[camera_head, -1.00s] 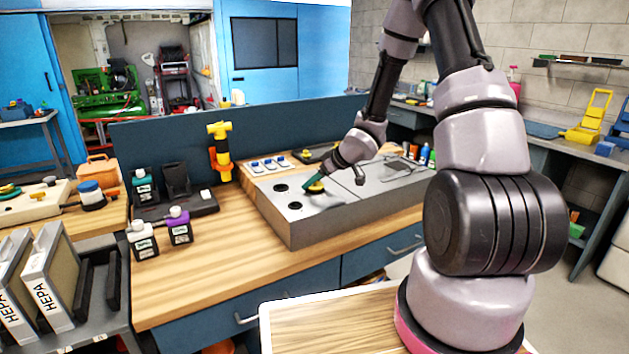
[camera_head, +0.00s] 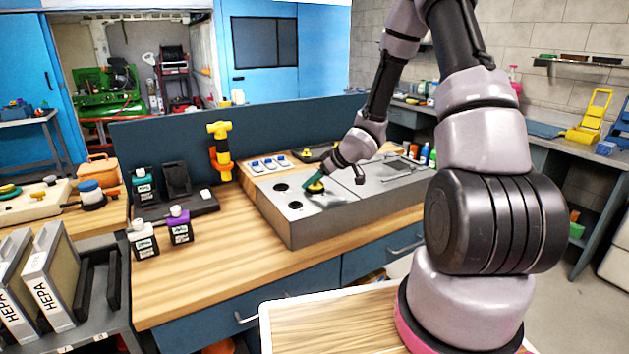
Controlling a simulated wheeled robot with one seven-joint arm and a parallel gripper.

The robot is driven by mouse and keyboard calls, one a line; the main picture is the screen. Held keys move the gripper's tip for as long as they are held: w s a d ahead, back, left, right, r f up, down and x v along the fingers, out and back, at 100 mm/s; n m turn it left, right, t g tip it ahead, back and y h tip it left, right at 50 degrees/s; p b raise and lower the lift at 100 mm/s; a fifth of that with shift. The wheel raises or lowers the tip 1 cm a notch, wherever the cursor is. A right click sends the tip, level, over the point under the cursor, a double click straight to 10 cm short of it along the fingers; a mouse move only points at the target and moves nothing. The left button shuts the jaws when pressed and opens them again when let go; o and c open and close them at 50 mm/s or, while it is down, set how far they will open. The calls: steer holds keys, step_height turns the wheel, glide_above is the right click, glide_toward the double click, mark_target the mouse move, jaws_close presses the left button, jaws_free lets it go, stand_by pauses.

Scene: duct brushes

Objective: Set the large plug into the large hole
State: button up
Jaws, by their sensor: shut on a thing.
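A grey metal box (camera_head: 340,222) stands on the wooden bench. Dark round holes show in its top at the left, one farther back (camera_head: 281,187) and a smaller one nearer the front (camera_head: 295,205). My gripper (camera_head: 314,183) is low over the box top, right of these holes. It is shut on a plug (camera_head: 315,188) with a yellow upper part and a dark lower part. The plug is at or just above the box top; I cannot tell whether it touches. Any hole under the plug is hidden by it and my gripper.
Several small bottles (camera_head: 142,240) and a dark stand (camera_head: 178,185) are left of the box. A dark blue panel (camera_head: 170,140) runs along the bench's back. Bare wood (camera_head: 215,265) lies at the front left.

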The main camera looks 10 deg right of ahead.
steer(key=shift+r, duration=0.45)
steer(key=shift+r, duration=0.35)
steer(key=shift+r, duration=0.8)
stand_by(0.7)
stand_by(0.7)
steer(key=o, duration=1)
steer(key=shift+v, duration=5.5)
